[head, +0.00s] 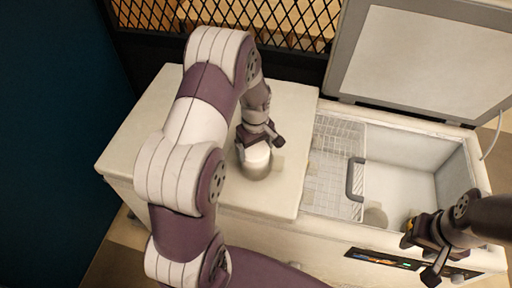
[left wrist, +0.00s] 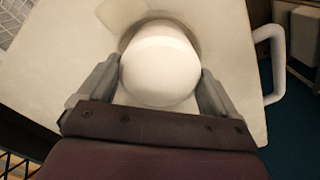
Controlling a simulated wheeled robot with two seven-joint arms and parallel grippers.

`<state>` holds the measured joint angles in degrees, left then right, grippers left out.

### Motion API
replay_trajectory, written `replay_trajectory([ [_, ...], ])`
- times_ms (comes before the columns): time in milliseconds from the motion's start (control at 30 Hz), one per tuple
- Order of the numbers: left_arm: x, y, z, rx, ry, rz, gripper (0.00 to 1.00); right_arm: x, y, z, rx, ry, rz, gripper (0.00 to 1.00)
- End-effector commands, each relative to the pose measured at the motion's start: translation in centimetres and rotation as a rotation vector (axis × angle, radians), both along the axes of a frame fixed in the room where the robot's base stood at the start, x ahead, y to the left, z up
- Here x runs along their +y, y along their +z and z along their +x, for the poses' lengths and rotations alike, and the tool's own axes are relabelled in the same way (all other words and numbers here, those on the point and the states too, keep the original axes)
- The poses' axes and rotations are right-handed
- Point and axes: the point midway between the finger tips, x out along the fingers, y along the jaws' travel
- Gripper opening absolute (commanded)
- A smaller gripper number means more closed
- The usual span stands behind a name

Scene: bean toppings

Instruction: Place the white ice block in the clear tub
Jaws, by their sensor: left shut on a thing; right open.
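The white ice block (head: 257,155) is a round, pale cylinder, upright at the clear tub (head: 256,173) on the closed white lid. My left gripper (head: 259,138) is above it, shut on its sides. In the left wrist view, the ice block (left wrist: 160,70) sits between the two fingers (left wrist: 156,92), with a curved edge of the tub (left wrist: 190,24) showing behind it. The block overlaps the tub in both views; I cannot tell whether it rests on the tub's bottom. My right gripper (head: 424,247) is open and empty over the front right of the freezer.
A black mesh screen (head: 285,25) borders the back.

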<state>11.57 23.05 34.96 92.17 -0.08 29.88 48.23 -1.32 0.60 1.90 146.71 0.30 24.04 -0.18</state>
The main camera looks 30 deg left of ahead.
Motion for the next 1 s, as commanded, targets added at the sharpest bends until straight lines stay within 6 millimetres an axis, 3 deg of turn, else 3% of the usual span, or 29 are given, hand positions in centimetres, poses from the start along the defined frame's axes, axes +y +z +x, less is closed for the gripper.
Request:
replay_trajectory([
  [100,0.0,-1.0,0.1,-0.002,0.0,0.0,0.4,0.0,0.3,0.0,0.0,0.0,0.0,0.43],
  [300,0.0,-1.1,0.1,-0.004,0.0,0.0,0.4,0.0,0.2,0.0,0.0,0.0,0.0,0.43],
  [333,0.0,-1.2,0.0,-0.001,0.0,0.0,0.95,0.0,0.2,0.0,0.0,0.0,0.0,0.43],
  [367,0.0,-1.2,0.0,-0.001,0.0,0.0,1.0,0.0,0.2,0.0,0.0,0.0,0.0,0.43],
  [667,0.0,-0.5,0.2,-0.005,0.0,0.001,1.0,0.0,0.0,0.0,0.0,0.0,0.0,0.43],
  [1000,0.0,7.7,0.1,-0.008,0.0,0.001,1.0,0.0,-1.9,0.0,0.0,0.0,0.0,0.43],
])
